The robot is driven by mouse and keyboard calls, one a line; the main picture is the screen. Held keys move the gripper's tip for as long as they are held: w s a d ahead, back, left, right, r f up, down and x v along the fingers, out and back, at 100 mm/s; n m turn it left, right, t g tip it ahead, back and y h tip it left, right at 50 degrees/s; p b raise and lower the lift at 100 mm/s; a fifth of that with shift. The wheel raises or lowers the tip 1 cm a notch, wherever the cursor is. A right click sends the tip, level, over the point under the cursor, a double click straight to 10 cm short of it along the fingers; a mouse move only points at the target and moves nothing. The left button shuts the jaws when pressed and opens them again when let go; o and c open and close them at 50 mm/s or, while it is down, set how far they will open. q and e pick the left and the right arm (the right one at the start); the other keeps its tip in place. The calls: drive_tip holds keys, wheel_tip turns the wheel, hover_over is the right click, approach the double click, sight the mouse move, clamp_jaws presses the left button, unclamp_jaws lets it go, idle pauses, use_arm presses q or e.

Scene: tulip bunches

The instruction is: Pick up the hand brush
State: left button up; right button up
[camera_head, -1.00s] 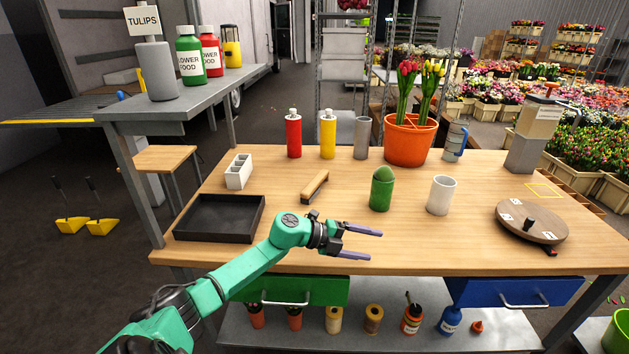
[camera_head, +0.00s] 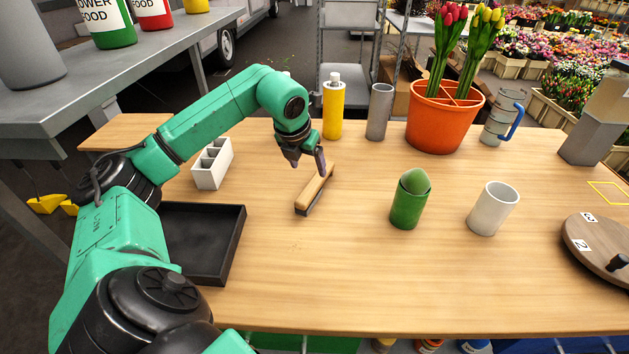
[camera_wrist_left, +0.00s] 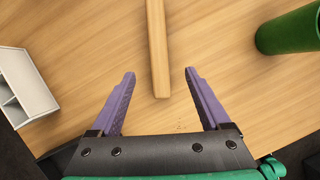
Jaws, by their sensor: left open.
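The hand brush (camera_head: 315,190) lies on the wooden table, its tan wooden handle on top and a dark bristle strip along its lower side. My left gripper (camera_head: 307,163) is open above the table by the far end of the brush. In the left wrist view the open fingers of the left gripper (camera_wrist_left: 160,88) point towards the brush handle (camera_wrist_left: 157,45). The near end of the handle lies between the fingertip lines, with clear gaps on both sides. The fingers do not hold it. My right gripper is not in view.
A white divided holder (camera_head: 212,163) and a black tray (camera_head: 240,245) are left of the brush. A green cup (camera_head: 408,208) and a white cup (camera_head: 493,208) stand to the right. A yellow bottle (camera_head: 333,108), grey cylinder (camera_head: 379,112) and orange pot (camera_head: 440,125) stand behind. The front middle is clear.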

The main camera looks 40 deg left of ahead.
sight(314, 184)
use_arm(q)
drive_tip(key=x, duration=0.4)
drive_tip(key=shift+d+f, duration=0.15)
drive_tip(key=shift+d, duration=0.05)
drive_tip(key=x, duration=0.2)
drive_tip(key=p+x, duration=0.1)
drive_tip(key=x, duration=0.1)
drive_tip(key=p+x, duration=0.1)
drive_tip(key=x, duration=0.2)
drive_tip(key=shift+a, duration=0.3)
drive_tip(key=shift+w+f, duration=0.15)
drive_tip(key=shift+f, duration=0.05)
drive_tip(key=shift+a, duration=0.1)
drive_tip(key=c, duration=0.6)
clamp_jaws()
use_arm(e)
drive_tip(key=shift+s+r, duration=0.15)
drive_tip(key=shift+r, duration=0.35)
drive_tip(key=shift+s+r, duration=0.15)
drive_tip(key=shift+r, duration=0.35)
use_arm(q)
drive_tip(key=shift+r, duration=0.15)
